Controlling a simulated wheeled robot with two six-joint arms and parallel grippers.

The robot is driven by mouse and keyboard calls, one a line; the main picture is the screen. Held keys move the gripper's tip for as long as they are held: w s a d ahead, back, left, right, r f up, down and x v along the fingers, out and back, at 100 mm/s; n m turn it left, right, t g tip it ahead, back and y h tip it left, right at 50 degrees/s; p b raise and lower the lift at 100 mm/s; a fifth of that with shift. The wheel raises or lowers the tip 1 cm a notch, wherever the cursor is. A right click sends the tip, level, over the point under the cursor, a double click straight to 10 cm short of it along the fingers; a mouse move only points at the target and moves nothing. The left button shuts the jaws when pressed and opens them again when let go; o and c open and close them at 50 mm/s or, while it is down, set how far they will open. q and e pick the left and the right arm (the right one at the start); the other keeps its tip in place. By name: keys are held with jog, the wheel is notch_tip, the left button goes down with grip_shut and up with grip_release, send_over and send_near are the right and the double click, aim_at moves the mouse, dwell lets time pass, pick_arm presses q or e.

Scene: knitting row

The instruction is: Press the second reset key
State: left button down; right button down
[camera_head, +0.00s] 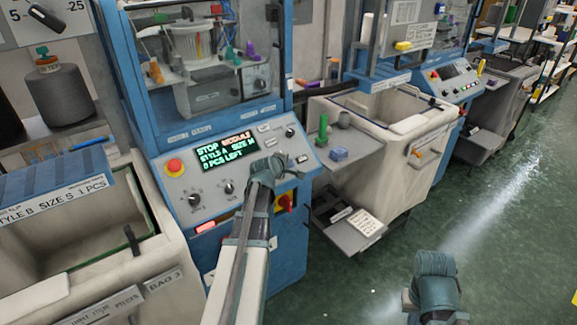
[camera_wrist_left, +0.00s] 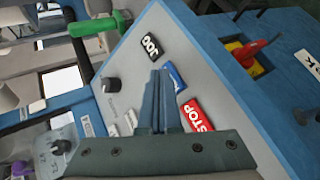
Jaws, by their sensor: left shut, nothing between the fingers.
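The sloped control panel (camera_head: 215,185) of the near blue machine has a lit screen (camera_head: 222,152) reading STOP MODULE, STYLE A, SIZE M. My left gripper (camera_head: 280,166) is shut and empty over the panel's right part, hiding some of it. In the left wrist view the gripper's fingertips (camera_wrist_left: 159,76) are together beside a blue key (camera_wrist_left: 173,77), whose label I cannot read. A black JOG key (camera_wrist_left: 151,46) and a red STOP key (camera_wrist_left: 197,116) flank the blue one. White keys (camera_wrist_left: 130,120) lie on the fingers' other side. Contact cannot be told. My right arm shows low right; its fingers are not clear.
A red emergency button (camera_head: 174,167) and black knobs (camera_head: 194,200) are on the panel. A red-and-yellow switch (camera_head: 285,203) sits below it. Fabric bins (camera_head: 385,120) stand to the right and left. The green floor (camera_head: 500,210) at right is clear.

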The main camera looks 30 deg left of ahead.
pick_arm(q)
jog(key=shift+a+f+b, duration=0.2)
jog(key=shift+f+b, duration=0.05)
jog(key=shift+b, duration=0.05)
dwell(0.6)
jog(key=shift+s+d+r+p, duration=0.15)
jog(key=shift+d+r+p, duration=0.3)
jog(key=shift+r+p, duration=0.25)
jog(key=d+r+p, duration=0.1)
jog(key=r+p, duration=0.1)
jog(key=s+d+r+p, duration=0.1)
jog(key=d+p, duration=0.1)
jog(key=shift+r, duration=0.4)
jog(key=shift+a, duration=0.1)
dwell(0.6)
